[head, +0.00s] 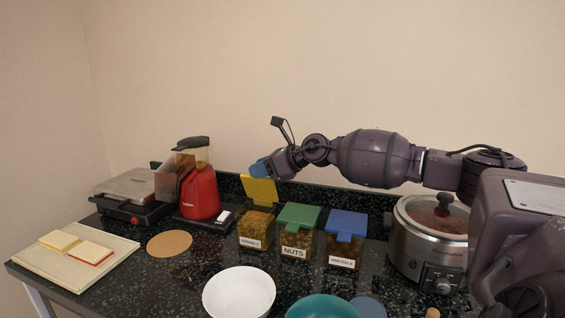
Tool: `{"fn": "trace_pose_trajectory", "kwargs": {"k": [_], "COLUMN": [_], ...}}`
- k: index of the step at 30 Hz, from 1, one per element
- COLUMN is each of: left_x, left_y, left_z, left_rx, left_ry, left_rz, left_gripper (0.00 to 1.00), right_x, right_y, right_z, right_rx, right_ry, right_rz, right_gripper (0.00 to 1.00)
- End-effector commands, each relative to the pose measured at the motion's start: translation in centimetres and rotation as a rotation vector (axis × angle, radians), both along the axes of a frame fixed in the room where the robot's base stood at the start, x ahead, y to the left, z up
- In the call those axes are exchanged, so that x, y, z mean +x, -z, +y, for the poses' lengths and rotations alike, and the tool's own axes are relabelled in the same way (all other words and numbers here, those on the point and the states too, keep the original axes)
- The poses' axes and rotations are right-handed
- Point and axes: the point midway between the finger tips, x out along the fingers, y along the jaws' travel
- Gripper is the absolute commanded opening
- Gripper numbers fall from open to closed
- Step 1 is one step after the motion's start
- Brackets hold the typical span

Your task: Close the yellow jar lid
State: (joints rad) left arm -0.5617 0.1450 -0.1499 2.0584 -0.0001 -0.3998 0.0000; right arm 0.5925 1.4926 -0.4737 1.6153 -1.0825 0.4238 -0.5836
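The yellow lid (260,191) is raised open, standing tilted up at the back of its clear jar (256,229). The jar has a small white label and holds a yellow-brown snack. My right gripper (261,169) has blue tips and hangs just above and behind the top edge of the lid. The tips look very near the lid; I cannot tell whether they touch it. The fingers are too small and edge-on to show whether they are open or shut. My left gripper is not in view.
A green-lidded nuts jar (297,232) and a blue-lidded jar (345,239) stand to the right, both closed. A red blender (200,190) stands to the left. A white bowl (239,292) and a teal bowl (321,306) are in front. A silver cooker (430,250) is at the right.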

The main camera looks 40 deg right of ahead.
Motion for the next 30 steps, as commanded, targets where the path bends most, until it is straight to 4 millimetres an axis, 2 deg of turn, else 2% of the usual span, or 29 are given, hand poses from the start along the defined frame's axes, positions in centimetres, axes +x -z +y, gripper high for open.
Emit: {"fn": "trace_pose_trajectory", "kwargs": {"k": [9, 18, 30], "left_x": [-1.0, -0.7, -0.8], "left_y": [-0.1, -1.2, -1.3], "left_z": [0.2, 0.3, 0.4], "left_rx": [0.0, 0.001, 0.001], "left_ry": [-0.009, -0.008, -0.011], "left_rz": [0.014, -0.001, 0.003], "left_gripper": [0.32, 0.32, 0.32], "right_x": [-3.2, -5.6, -7.3], "right_y": [-1.6, -2.6, -3.2], "right_z": [-1.6, -2.8, -3.6], "right_rx": [-0.001, 0.001, 0.002], "right_ry": [0.0, -0.001, -0.003], "right_rz": [0.003, 0.004, 0.006], "right_gripper": [0.32, 0.32, 0.32]}}
